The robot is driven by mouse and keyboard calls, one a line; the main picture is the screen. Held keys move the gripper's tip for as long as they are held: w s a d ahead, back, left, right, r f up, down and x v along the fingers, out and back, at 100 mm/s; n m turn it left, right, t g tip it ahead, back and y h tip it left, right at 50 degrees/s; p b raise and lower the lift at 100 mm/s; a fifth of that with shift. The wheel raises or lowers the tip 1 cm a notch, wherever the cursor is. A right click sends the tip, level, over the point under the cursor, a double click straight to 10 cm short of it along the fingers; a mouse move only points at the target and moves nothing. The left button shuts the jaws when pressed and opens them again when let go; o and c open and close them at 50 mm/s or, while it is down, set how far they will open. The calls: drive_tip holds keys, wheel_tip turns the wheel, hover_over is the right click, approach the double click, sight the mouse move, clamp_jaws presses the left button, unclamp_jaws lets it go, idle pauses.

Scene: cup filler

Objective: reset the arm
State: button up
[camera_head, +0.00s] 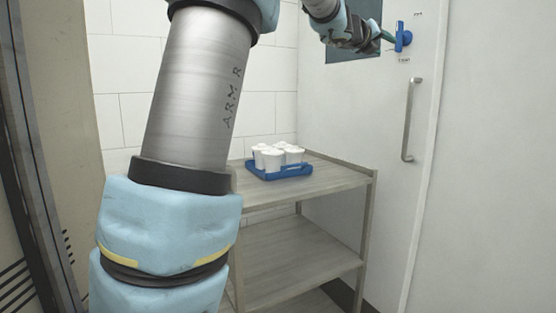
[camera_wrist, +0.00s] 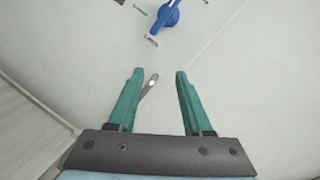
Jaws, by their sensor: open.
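My arm crosses the head view from the lower left, and its end comes in again at the top. My gripper (camera_wrist: 159,72) has two teal fingers, spread apart with nothing between them. In the head view, my gripper (camera_head: 387,37) points right, close to a blue handle (camera_head: 403,36) on the white wall panel. In the wrist view the blue handle (camera_wrist: 169,16) lies beyond the fingertips, outside the jaws. I cannot tell the exact gap.
A wooden shelf cart (camera_head: 330,178) stands below, with a blue tray (camera_head: 262,175) of several white cups (camera_head: 272,160) on top. A metal door handle (camera_head: 411,120) is on the white panel at right. A dark window (camera_head: 352,62) is behind my gripper.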

drive_tip(key=w+a+f+n+t+y+p, duration=0.1)
drive_tip(key=w+a+f+n+y+p, duration=0.15)
drive_tip(key=a+f+n+y, duration=0.65)
drive_tip(key=s+a+f+n+g+y+p, duration=0.1)
drive_tip(key=s+a+f+n, duration=0.1)
drive_tip(key=a+f+n, duration=0.55)
drive_tip(key=s+a+f+n+g+y, duration=0.1)
drive_tip(key=s+a+f+n, duration=0.2)
drive_tip(key=a+f+n, duration=0.4)
drive_tip(key=s+a+f+n+g+p, duration=0.1)
drive_tip(key=s+a+f+n+g, duration=0.2)
drive_tip(key=s, duration=0.5)
drive_tip(key=s+a+f+n+g+y, duration=0.1)
drive_tip(key=s+a+f+n+g, duration=0.2)
drive_tip(key=s+a+f+n, duration=0.2)
drive_tip(key=s+a+f+n+g+p, duration=0.1)
drive_tip(key=s+a+f+n+g, duration=0.2)
drive_tip(key=s+f+n, duration=0.4)
drive_tip(key=s+a+f, duration=0.1)
drive_tip(key=s+f, duration=0.1)
drive_tip(key=s, duration=0.3)
drive_tip(key=shift+s+f+y+p, duration=0.25)
drive_tip(key=shift+s+y+p, duration=0.05)
drive_tip(key=shift+s+y, duration=0.1)
drive_tip(key=shift+o, duration=0.2)
drive_tip(key=shift+w+d, duration=0.1)
drive_tip(key=shift+w, duration=0.05)
